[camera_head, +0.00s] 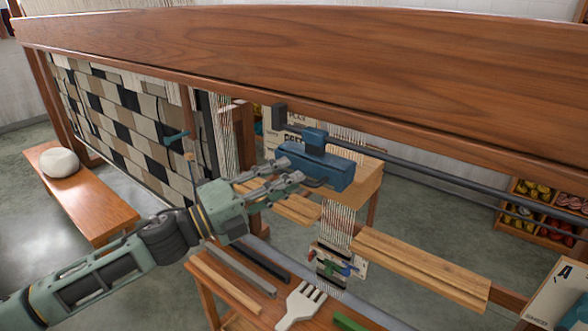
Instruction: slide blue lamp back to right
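The blue lamp (318,167) is a boxy blue body with a smaller block on top, by the dark rail under the loom's wooden beam, near the middle of the head view. My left gripper (291,171) reaches in from the left to the lamp's left end. Its two fingers are spread apart, with the tips right at the lamp's lower left side. I cannot tell whether they touch it. A short dark handle-like part (316,183) shows under the lamp, close to the lower fingertip. My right gripper is not in view.
The dark rail (430,172) runs clear to the right of the lamp. The wooden beam (300,50) hangs above. Below are a bench with a pale comb (301,306), wooden slats (420,266) and vertical threads (340,222). A patterned weaving (125,120) stands left.

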